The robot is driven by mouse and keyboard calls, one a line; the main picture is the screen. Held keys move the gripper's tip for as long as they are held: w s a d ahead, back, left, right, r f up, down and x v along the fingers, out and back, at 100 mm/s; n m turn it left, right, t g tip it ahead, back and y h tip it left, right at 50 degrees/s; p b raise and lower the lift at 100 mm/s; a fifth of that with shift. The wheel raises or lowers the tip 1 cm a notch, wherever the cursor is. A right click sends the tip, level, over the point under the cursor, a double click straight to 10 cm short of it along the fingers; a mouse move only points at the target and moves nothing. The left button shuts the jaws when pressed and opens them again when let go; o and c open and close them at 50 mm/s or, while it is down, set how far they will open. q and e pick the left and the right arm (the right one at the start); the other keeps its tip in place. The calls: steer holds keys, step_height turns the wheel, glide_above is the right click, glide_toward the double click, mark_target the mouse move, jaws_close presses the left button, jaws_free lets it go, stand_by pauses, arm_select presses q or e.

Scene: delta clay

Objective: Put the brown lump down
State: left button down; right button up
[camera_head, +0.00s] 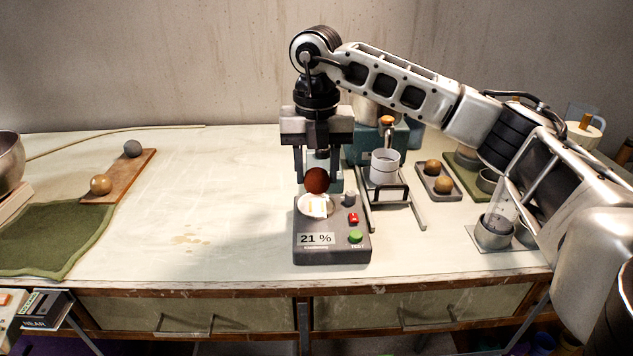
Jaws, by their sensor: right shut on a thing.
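The brown lump (316,181) is a dark reddish-brown ball. My right gripper (317,176) points straight down and is shut on it, with a finger on either side. The lump is over the back part of a grey tester (333,252), above and just behind its pale round dish (314,206). It looks held a little above the dish, but I cannot tell the exact gap. The tester's display reads "21 %", and it has a red switch and a green button marked TEST. My left gripper is not in view.
A wooden board (131,176) with a grey and a tan ball lies at left, by a green mat (50,240). A white cup on a stand (384,168) is close right of the gripper. A grey tray (437,190) holds two brownish balls. The table's middle left is clear.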

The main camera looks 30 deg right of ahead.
mark_target(316, 183)
steer(key=shift+w+d+f, duration=0.1)
steer(key=shift+w+f, duration=0.1)
steer(key=shift+f, duration=0.05)
steer(key=f, duration=0.1)
steer(key=f+p, duration=0.1)
steer(key=f, duration=0.1)
steer(key=shift+w+d+f, duration=0.1)
steer(key=shift+w+d, duration=0.1)
steer(key=shift+f, duration=0.45)
steer(key=o, duration=1.1)
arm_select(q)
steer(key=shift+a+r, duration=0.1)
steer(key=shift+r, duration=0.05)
arm_select(e)
steer(key=shift+r, duration=0.1)
steer(key=shift+r, duration=0.3)
step_height(316, 183, up, 12)
steer(key=shift+f+b, duration=0.2)
steer(key=shift+b, duration=0.25)
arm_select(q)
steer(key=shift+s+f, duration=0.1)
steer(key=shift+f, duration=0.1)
